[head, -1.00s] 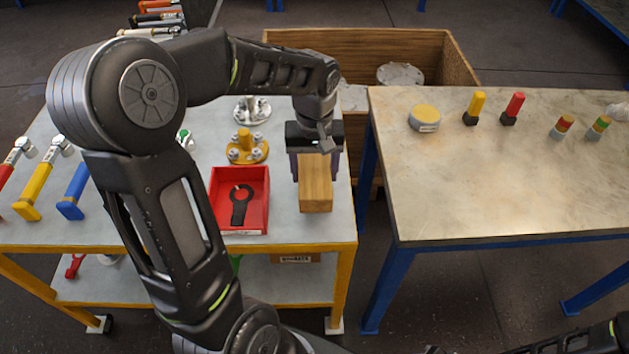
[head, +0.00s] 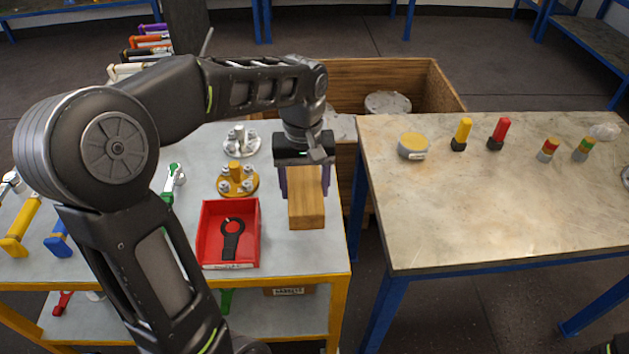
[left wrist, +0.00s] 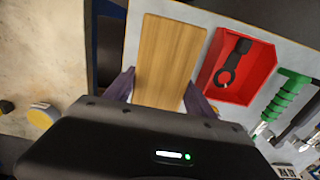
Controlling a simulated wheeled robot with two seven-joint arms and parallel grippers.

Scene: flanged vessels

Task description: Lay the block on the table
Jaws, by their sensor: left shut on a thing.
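The wooden block (head: 306,212) is held between the two purple fingers of my left gripper (head: 305,183), above the right end of the grey cart top. In the left wrist view the block (left wrist: 168,60) lies between the gripper's fingers (left wrist: 158,97). Whether its underside is clear of the cart is hard to tell. The table (head: 480,200) with a pale stone-like top stands to the right of the cart, across a narrow gap.
The cart (head: 160,247) carries a red tray (head: 230,262) with a black tool, a yellow flange (head: 238,184), a grey flange (head: 240,142) and coloured-handled tools. On the table stand a yellow-topped tin (head: 412,147) and several coloured items along the back. The table's front half is clear.

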